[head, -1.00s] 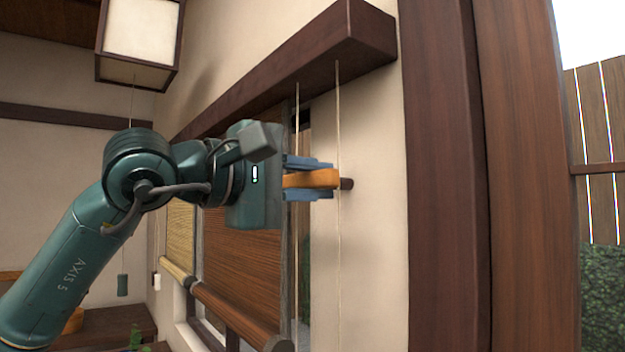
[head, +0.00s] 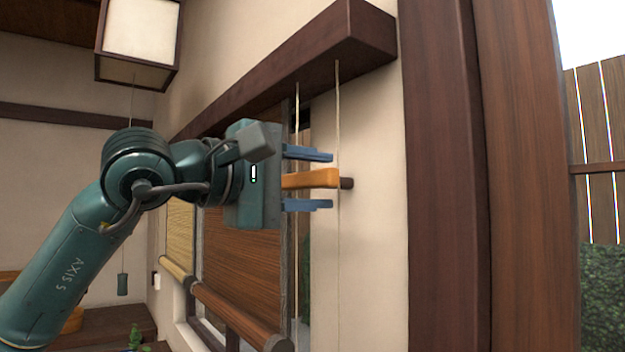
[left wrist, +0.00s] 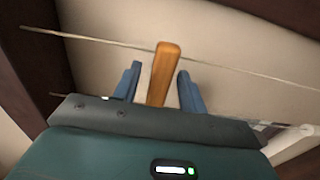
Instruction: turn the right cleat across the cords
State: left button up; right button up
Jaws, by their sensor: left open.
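The right cleat is an orange wooden bar (head: 312,179) on a short dark peg (head: 347,183) at the pale wall. In the head view it lies about level, across a thin cord (head: 338,120) that hangs down by the peg. A second cord (head: 297,125) hangs to its left. My left gripper (head: 320,179) is open, with one blue finger above the cleat and one below, both apart from it. In the left wrist view the cleat (left wrist: 163,75) stands between the two spread fingers (left wrist: 156,82), with a cord crossing near its tip. My right gripper is not in view.
A dark wooden box rail (head: 290,75) runs along the wall above the gripper. Rolled brown blinds (head: 240,265) hang behind and below it. A thick dark post (head: 445,180) stands to the right. A paper lantern (head: 140,35) hangs at the upper left.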

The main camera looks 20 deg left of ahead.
pick_arm(q)
jog(key=b+v, duration=0.3)
jog(key=v, duration=1)
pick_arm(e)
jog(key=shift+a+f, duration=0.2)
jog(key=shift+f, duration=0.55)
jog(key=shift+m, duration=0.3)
